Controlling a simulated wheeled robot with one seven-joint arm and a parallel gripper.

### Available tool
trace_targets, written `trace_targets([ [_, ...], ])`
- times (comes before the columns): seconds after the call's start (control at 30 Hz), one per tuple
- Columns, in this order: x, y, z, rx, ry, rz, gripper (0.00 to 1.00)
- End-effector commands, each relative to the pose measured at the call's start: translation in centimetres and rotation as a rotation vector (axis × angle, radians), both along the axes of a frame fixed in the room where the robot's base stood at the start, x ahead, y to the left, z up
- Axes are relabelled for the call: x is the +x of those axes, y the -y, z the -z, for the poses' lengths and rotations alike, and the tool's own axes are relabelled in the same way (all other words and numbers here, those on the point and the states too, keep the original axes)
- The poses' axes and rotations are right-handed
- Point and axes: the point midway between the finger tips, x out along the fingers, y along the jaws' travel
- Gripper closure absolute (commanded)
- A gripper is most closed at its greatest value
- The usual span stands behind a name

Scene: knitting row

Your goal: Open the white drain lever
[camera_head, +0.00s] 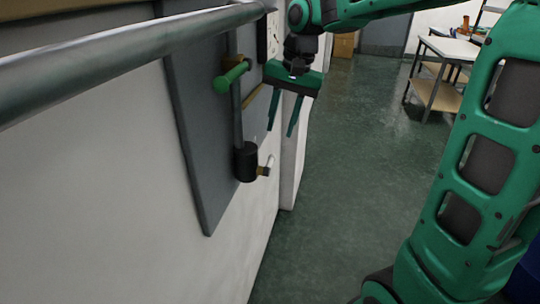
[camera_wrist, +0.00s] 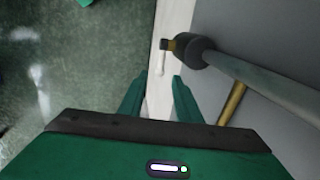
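The white drain lever (camera_head: 270,161) is a small thin white stick on a brass fitting (camera_head: 263,171) at the side of a black cylinder (camera_head: 245,162), low on the grey wall panel. In the wrist view the white lever (camera_wrist: 160,63) points from the brass fitting (camera_wrist: 172,45) toward the gap between my fingertips. My gripper (camera_head: 280,132) is open and empty, its two green fingers apart and pointing down. In the head view the fingertips are above the lever, not touching it. The gripper also shows in the wrist view (camera_wrist: 159,80). Nothing hides the lever.
A grey pipe (camera_head: 237,118) rises from the black cylinder to a green handle (camera_head: 232,76), close left of my gripper. A thick grey rail (camera_head: 130,57) crosses the upper left. Open green floor (camera_head: 335,190) lies right of the wall; a table (camera_head: 452,48) stands far back.

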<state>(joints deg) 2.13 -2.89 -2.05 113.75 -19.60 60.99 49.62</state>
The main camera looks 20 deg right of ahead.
Motion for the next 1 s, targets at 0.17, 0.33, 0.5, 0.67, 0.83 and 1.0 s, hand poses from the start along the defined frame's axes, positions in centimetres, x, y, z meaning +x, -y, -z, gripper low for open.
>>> trace_targets([
  [0.17,0.4,-0.7,1.4,0.004,-0.004,0.000,0.69],
  [0.33,0.6,-1.2,4.2,0.003,-0.005,-0.002,0.69],
  [0.5,1.0,-1.6,7.1,0.003,-0.004,-0.001,0.69],
  [0.67,1.3,-2.0,9.1,0.002,-0.002,-0.002,0.69],
  [0.83,1.4,-2.1,10.3,0.002,-0.002,-0.002,0.69],
  [1.0,1.4,-2.1,10.5,0.002,-0.001,-0.001,0.69],
])
